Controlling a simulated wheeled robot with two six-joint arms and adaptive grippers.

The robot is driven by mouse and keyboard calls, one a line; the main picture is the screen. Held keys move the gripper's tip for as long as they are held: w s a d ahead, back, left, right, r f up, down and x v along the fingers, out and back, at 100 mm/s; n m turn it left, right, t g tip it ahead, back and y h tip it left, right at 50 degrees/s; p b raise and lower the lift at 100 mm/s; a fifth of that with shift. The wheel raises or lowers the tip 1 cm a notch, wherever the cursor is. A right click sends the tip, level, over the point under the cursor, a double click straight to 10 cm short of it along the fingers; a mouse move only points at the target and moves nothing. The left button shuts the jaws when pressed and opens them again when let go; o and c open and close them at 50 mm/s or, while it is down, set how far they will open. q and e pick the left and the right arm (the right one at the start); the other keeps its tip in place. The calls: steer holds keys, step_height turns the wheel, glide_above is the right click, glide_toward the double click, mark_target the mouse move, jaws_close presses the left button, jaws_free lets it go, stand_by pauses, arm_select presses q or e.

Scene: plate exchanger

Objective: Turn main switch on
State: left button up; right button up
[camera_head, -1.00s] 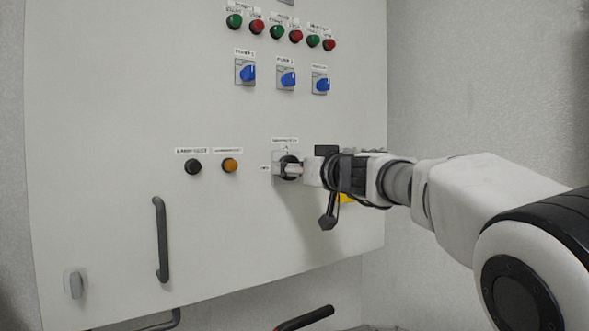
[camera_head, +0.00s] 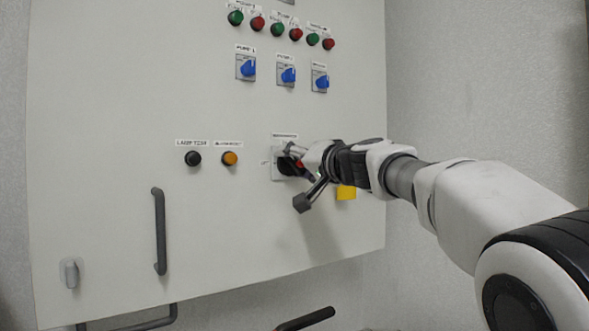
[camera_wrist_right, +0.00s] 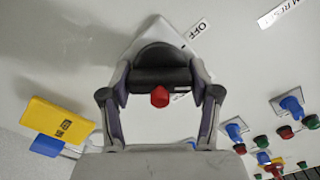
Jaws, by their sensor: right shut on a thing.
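The main switch (camera_head: 286,165) is a black rotary knob with a red part on a light plate, low on the right of the cabinet front. My right gripper (camera_head: 297,170) is at the knob, one finger above it and one below. In the right wrist view, the black knob (camera_wrist_right: 160,74) with its red tip sits between the two fingers of the right gripper (camera_wrist_right: 161,80), which is shut on it. An "OFF" label (camera_wrist_right: 198,34) shows beside its plate. In the head view, the gripper hides part of the knob. My left gripper is out of view.
A black button (camera_head: 193,158) and an orange button (camera_head: 230,158) are left of the switch. Blue selector switches (camera_head: 288,75) and red and green buttons are above. A grey door handle (camera_head: 160,231) stands out at lower left. A yellow tag (camera_head: 346,192) is beside the gripper.

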steer(key=m, duration=0.4)
steer(key=shift+m, duration=0.4)
steer(key=m, duration=0.4)
steer(key=shift+m, duration=0.4)
steer(key=o, duration=1.2)
steer(key=shift+d, duration=0.1)
steer(key=shift+c, duration=0.2)
steer(key=shift+s, duration=0.1)
steer(key=v, duration=1.1)
steer(key=shift+s+d, duration=0.2)
steer(key=shift+d, duration=0.1)
steer(key=shift+f, duration=0.1)
